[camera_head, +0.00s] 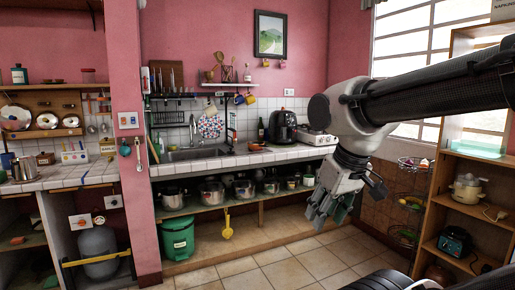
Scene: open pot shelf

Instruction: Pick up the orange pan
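I cannot make out a pan that is clearly orange. A small orange-red item (256,147) lies on the tiled counter right of the sink, too small to identify. Several metal pots, one of them a steel pot (212,191), stand in a row on the open shelf (240,206) under that counter. My gripper (328,212) hangs pointing down in front of the right end of this shelf, apart from the pots. I see nothing held in it, but its fingers are too small and overlapped to tell their opening.
A green bin (177,238) stands on the floor under the shelf, with a yellow utensil (227,225) hanging beside it. A wooden rack (455,215) with appliances stands at the right. A pink pillar (129,200) divides the left counter from the sink. The tiled floor (285,265) is open in the middle.

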